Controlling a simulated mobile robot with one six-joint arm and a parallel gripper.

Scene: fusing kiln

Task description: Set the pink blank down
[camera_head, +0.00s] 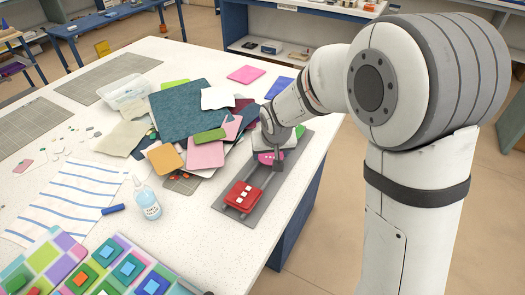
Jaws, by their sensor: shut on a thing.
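My gripper (273,156) is at the middle of the view, over the far part of a grey board (228,207) near the table's right edge. It is shut on the pink blank (266,157), which has small white pieces on its face. The gripper hides part of the blank, and I cannot tell whether the blank touches the board. A red blank (236,200) with white squares sits on rails at the near end of the same board.
A pile of glass sheets, with a dark teal sheet (188,112), lies left of the board. A clear bottle (147,203) stands nearer, beside a striped cloth (62,196). A flat pink sheet (246,74) lies farther back. The white tabletop (190,245) is bare in front of the board.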

